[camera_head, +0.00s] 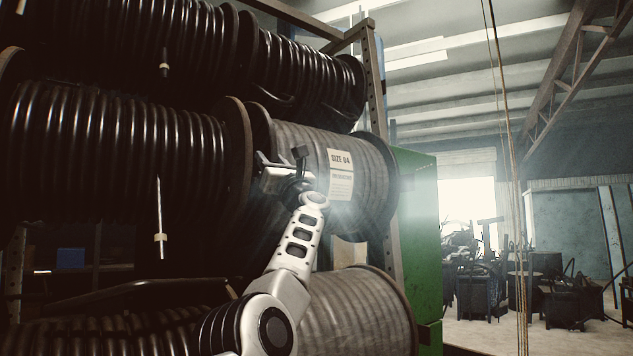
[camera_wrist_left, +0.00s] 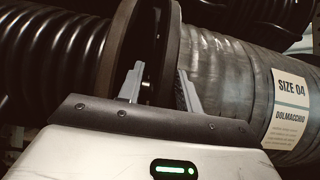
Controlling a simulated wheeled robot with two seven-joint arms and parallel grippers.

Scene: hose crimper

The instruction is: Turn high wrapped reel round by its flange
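The high wrapped reel (camera_head: 305,145) lies on its side on the rack, wrapped in grey film with a "SIZE 04" label (camera_head: 340,172). Its right flange (camera_head: 384,185) faces the open room; its left flange (camera_head: 262,128) is close to the neighbouring reel's flange. My left gripper (camera_head: 262,168) is at the reel's left end, by that flange. In the left wrist view, its two fingers (camera_wrist_left: 160,88) stand apart, with the dark flange edge seemingly between them; I cannot tell whether they touch it. The wrapped reel (camera_wrist_left: 220,80) also shows there. My right gripper is not in view.
A black hose reel (camera_head: 115,150) stands directly left of the wrapped one. More reels are above, and another wrapped reel (camera_head: 360,310) is below. A rack upright (camera_head: 376,75) and a green cabinet (camera_head: 418,230) stand to the right.

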